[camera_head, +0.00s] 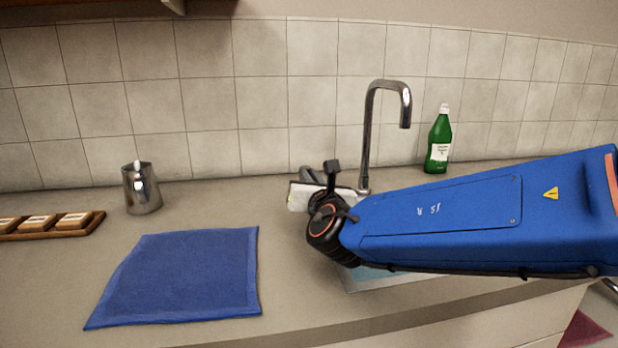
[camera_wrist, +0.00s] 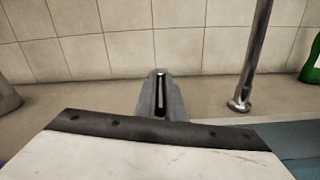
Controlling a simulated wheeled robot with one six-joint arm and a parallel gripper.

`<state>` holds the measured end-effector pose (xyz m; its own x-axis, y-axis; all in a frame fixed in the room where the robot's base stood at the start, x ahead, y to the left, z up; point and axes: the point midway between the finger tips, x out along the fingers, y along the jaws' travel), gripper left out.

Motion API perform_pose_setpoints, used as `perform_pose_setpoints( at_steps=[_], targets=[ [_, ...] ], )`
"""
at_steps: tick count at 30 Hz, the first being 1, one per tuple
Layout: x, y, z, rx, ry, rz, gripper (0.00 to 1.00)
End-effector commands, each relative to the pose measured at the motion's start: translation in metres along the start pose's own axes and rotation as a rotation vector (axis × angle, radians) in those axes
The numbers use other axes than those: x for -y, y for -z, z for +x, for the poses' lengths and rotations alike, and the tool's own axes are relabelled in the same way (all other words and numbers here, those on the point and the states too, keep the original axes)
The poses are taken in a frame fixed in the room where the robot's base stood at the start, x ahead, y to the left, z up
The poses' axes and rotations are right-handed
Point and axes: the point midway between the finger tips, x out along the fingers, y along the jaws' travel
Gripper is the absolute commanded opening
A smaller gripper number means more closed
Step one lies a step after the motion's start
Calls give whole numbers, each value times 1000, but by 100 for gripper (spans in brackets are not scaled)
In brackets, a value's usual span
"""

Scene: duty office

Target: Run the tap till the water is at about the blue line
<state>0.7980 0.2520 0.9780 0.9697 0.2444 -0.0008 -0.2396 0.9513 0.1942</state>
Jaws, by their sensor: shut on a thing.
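The chrome tap (camera_head: 368,130) rises behind the sink, its curved spout pointing down to the right. No stream shows below the spout; my arm covers what lies lower. My gripper (camera_head: 306,174) is left of the tap's base. In the wrist view my gripper (camera_wrist: 160,76) is shut on a thin shiny metal piece, which looks like the tap's lever (camera_wrist: 160,100). The tap's post also shows there (camera_wrist: 252,60). Only a front strip of the sink (camera_head: 368,282) shows. The blue line and any water level are hidden.
A green bottle (camera_head: 438,145) stands right of the tap. A steel jug (camera_head: 142,190) stands at the left, near a wooden tray (camera_head: 88,226) with several blocks. A blue cloth (camera_head: 185,277) lies in front. Bare counter surrounds the cloth.

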Motion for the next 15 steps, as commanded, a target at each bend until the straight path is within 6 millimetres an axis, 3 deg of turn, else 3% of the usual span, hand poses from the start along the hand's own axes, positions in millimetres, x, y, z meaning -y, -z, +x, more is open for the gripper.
perform_pose_setpoints(
  at_steps=[9, 10, 11, 12, 15],
  targets=[
    [0, -3, 2, 6, 1, 1, 0],
    [0, -3, 2, 6, 1, 1, 16],
    [0, -3, 2, 6, 2, 1, 24],
    [0, -3, 2, 6, 2, 1, 28],
    [0, -2, 1, 4, 1, 1, 28]
  ],
)
